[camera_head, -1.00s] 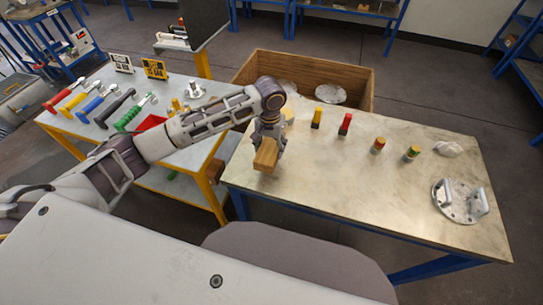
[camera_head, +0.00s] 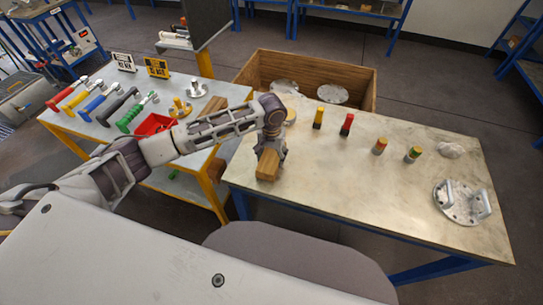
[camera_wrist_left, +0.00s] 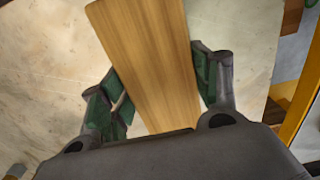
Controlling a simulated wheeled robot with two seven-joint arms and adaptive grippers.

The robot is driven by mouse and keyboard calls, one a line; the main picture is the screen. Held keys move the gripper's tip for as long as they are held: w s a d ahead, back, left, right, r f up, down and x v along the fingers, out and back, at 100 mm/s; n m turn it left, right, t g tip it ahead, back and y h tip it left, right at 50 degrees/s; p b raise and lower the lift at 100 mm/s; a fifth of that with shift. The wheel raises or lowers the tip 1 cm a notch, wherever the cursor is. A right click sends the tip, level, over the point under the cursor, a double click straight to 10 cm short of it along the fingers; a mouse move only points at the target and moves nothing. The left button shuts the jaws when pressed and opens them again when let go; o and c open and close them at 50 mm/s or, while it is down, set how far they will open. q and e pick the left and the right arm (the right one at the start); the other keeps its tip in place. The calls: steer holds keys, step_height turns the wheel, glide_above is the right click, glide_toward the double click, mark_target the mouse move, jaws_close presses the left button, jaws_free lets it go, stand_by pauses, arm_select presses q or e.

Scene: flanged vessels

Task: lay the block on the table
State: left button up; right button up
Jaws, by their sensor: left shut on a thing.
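The wooden block (camera_head: 267,170) is at the left end of the right-hand table (camera_head: 330,190), close to its front left corner. In the left wrist view the block (camera_wrist_left: 150,50) runs lengthwise between the fingers. My left gripper (camera_head: 270,155) is shut on the block from above; its green finger pads also show in the left wrist view (camera_wrist_left: 162,100). The block is low over the tabletop; I cannot tell whether its underside touches. My right gripper is not in view.
Yellow (camera_head: 319,117) and red (camera_head: 346,125) topped pieces and two small cylinders stand along the table's back. A flanged metal plate with handles (camera_head: 461,203) lies at the right. A wooden crate (camera_head: 365,85) stands behind. The table's middle is clear.

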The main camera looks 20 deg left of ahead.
mark_target(272, 156)
arm_select(q)
steer(key=shift+f, duration=0.1)
stand_by(0.3)
steer(key=o, duration=1.2)
steer(key=shift+o, duration=0.2)
step_height(272, 156, up, 12)
stand_by(0.3)
